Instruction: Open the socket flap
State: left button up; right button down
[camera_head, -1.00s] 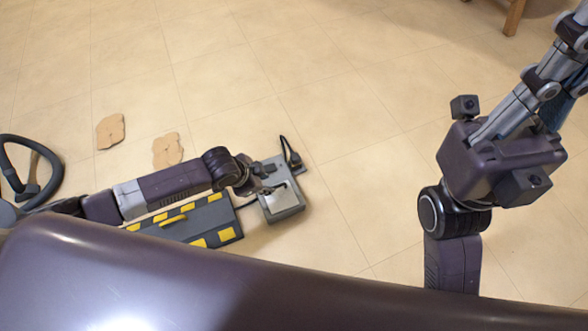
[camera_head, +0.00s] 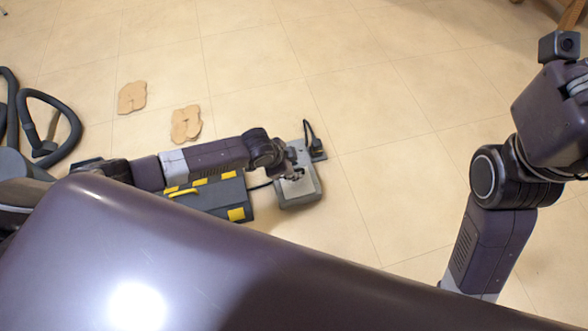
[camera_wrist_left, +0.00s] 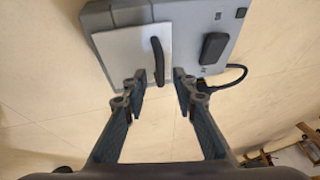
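The grey socket box (camera_head: 313,192) lies on the floor right of the yellow-and-dark case in the head view. Its flap is a pale square plate (camera_wrist_left: 112,52) with a dark upright handle (camera_wrist_left: 157,58) in the left wrist view. The flap looks shut, lying flat on the box. My left gripper (camera_wrist_left: 160,80) is open, one finger on each side of the handle's lower end; I cannot tell whether they touch it. In the head view, the left gripper (camera_head: 294,170) is over the box's upper part. My right arm is at the right edge, its gripper out of view.
A black plug (camera_wrist_left: 213,47) with a cable sits right of the flap. A dark case with yellow marks (camera_head: 215,200) is beside the box. Two brown flat pieces (camera_head: 132,97) and a thick black hose (camera_head: 62,125) lie on the floor. Floor to the right is clear.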

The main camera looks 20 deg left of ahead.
pick_arm(q)
jog(key=shift+c, duration=0.4)
grip_shut()
